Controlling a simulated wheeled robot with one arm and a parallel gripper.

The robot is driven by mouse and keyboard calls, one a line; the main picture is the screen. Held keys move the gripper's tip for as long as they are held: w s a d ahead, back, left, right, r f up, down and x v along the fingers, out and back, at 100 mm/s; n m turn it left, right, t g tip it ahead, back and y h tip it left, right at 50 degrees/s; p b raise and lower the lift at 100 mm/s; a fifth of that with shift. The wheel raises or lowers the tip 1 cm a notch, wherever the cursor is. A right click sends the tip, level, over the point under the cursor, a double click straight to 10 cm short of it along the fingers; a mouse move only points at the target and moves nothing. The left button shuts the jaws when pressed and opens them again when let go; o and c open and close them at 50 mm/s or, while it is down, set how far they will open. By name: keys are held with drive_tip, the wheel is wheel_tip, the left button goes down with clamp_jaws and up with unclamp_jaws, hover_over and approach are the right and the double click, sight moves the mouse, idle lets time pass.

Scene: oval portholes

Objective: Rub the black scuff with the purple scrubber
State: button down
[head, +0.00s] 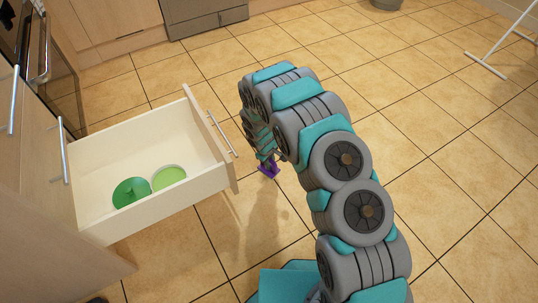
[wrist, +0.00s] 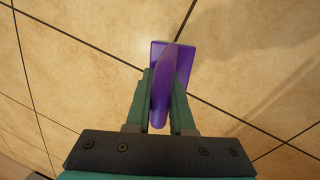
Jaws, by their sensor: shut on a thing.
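My gripper (wrist: 163,100) is shut on the purple scrubber (wrist: 172,54), with its handle between the two green fingers and its flat plate out beyond the fingertips. In the head view the scrubber (head: 269,169) shows at the end of my arm, just right of the open drawer's front, over the tiled floor. I cannot tell whether its plate touches the floor. No black scuff shows clearly in either view; my arm and the scrubber hide part of the floor.
An open drawer (head: 210,183) juts out at the left and holds a dark green item (head: 131,192) and a light green round item (head: 168,177). Tiled floor (head: 430,110) lies free to the right. A white-legged stand (head: 488,66) is at the far right.

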drive_tip(key=shift+r+p, duration=0.75)
drive_tip(key=shift+r, duration=1.15)
